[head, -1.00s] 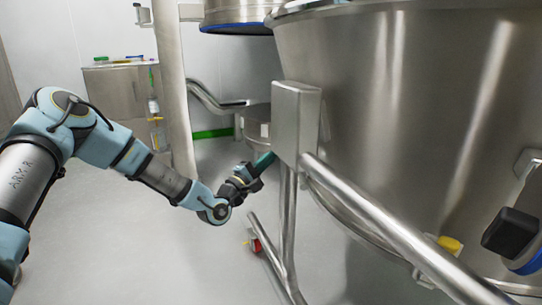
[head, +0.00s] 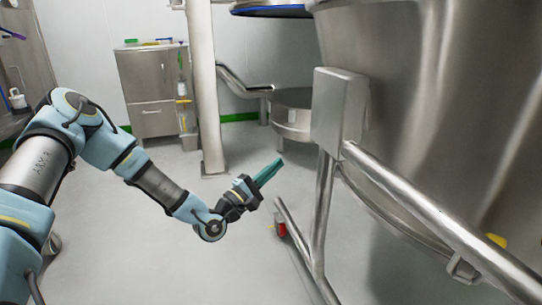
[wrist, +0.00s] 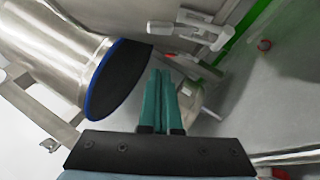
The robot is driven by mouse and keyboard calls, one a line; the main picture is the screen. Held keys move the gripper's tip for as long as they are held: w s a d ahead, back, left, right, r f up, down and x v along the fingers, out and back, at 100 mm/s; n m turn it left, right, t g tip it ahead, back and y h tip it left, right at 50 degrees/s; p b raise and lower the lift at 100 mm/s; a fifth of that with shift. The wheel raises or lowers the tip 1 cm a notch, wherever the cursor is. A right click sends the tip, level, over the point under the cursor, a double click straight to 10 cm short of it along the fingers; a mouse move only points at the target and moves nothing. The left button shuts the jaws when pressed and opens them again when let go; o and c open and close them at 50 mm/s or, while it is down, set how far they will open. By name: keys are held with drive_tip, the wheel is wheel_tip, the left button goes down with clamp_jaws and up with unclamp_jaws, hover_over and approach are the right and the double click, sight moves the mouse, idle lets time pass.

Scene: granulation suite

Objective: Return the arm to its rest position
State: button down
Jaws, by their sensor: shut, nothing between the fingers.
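My gripper (head: 270,170) is at the end of my blue and grey arm, which reaches out from the left in the head view. Its teal fingers are together and hold nothing. They point up and to the right, over open floor and left of the steel frame. In the wrist view the teal fingers (wrist: 160,100) lie side by side, close together, in front of a dark mount.
A large steel vessel (head: 425,110) with a tubular frame (head: 430,210) and a steel box (head: 338,110) stands to the right. A pale column (head: 206,90) and a steel cabinet (head: 148,90) stand behind the arm.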

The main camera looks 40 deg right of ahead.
drive_tip(key=shift+a+f, duration=0.1)
drive_tip(key=shift+a, duration=0.05)
drive_tip(key=w+a+f+m+t+y, duration=0.1)
drive_tip(key=w+a+f+m+y, duration=0.4)
drive_tip(key=a, duration=0.4)
drive_tip(key=w+a+f+m+t+y, duration=0.1)
drive_tip(key=w+a+f+m+y, duration=0.1)
drive_tip(key=w+a+y, duration=0.55)
drive_tip(key=s+a+r+y, duration=0.2)
drive_tip(key=a+y, duration=0.1)
drive_tip(key=a, duration=0.6)
drive_tip(key=s+a+r+y, duration=0.1)
drive_tip(key=a+r+y, duration=0.2)
drive_tip(key=a, duration=0.7)
drive_tip(key=s+a+r+y, duration=0.2)
drive_tip(key=a+y, duration=0.1)
drive_tip(key=a, duration=0.6)
drive_tip(key=s+a+r+g, duration=0.2)
drive_tip(key=s+a+r, duration=0.1)
drive_tip(key=s+a, duration=0.25)
wheel_tip(320, 180, up, 36)
drive_tip(key=p, duration=3.6)
drive_tip(key=shift+s+d+n, duration=0.15)
drive_tip(key=shift+d+n, duration=0.05)
drive_tip(key=shift+n, duration=0.2)
drive_tip(key=shift+d, duration=0.1)
